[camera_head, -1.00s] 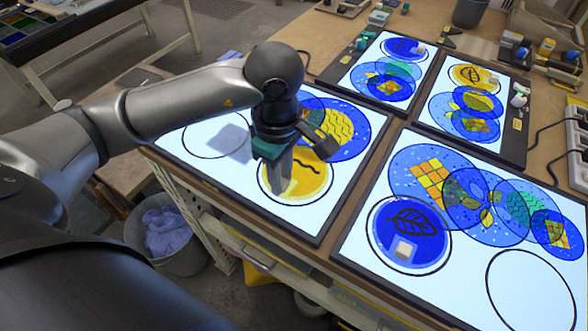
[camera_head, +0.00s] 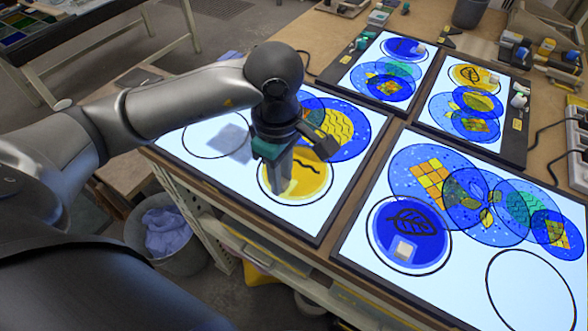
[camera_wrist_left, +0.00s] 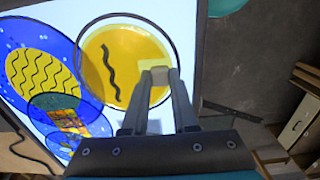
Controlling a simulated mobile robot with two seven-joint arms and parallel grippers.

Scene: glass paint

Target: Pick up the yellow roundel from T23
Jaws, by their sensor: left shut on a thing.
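The yellow roundel (camera_head: 312,182) with a dark wavy line lies in a black outlined circle at the near end of the left lit panel (camera_head: 285,222). In the left wrist view the roundel (camera_wrist_left: 133,50) fills most of that circle. My left gripper (camera_head: 281,192) points down over its left part and hides some of it. In the wrist view the fingertips (camera_wrist_left: 159,77) are closed on the pale square grip on the roundel. I cannot tell whether the roundel is raised off the panel. My right gripper is not in view.
Overlapping blue discs (camera_head: 350,120) lie beside the roundel on the same panel. An empty outlined circle (camera_head: 205,140) is at its left. The right panel has a blue leaf roundel (camera_head: 385,232) and an empty circle (camera_head: 530,290). A bin (camera_head: 165,245) stands below the table edge.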

